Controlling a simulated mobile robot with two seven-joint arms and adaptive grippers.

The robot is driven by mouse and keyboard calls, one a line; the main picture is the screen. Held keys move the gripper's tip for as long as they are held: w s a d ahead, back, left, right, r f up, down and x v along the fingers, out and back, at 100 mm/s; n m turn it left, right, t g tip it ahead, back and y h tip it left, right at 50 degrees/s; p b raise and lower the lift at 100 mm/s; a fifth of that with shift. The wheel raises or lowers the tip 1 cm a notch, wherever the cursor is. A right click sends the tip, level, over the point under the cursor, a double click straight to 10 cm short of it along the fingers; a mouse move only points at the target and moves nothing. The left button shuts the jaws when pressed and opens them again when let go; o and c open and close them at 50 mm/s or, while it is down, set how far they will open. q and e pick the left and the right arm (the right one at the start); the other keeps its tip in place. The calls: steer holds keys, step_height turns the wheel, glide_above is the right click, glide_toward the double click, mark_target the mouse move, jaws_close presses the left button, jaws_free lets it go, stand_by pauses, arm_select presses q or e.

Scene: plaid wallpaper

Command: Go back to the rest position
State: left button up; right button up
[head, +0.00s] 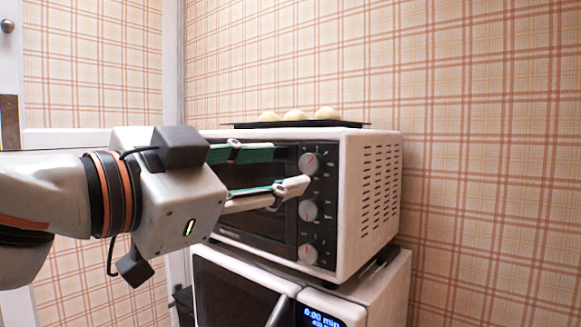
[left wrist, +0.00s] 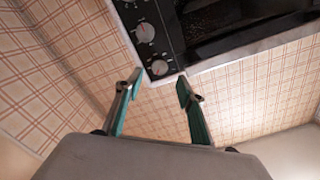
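My left gripper (head: 292,186) reaches in from the left in the head view, in front of the white toaster oven (head: 367,196). In the left wrist view its two green-padded fingers (left wrist: 157,84) stand apart with nothing between them. In the head view the gripper hides part of the oven door. I cannot tell whether a fingertip touches the oven. My right gripper is in neither view.
A dark tray (head: 345,124) with several pale round buns (head: 328,113) lies on top of the oven. The oven stands on a white microwave (head: 384,291) with a lit blue display. A plaid wall (head: 490,170) stands behind and to the right.

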arm_select(q)
steer(key=shift+s+a, duration=0.35)
steer(key=shift+s, duration=0.2)
steer(key=shift+f, duration=0.1)
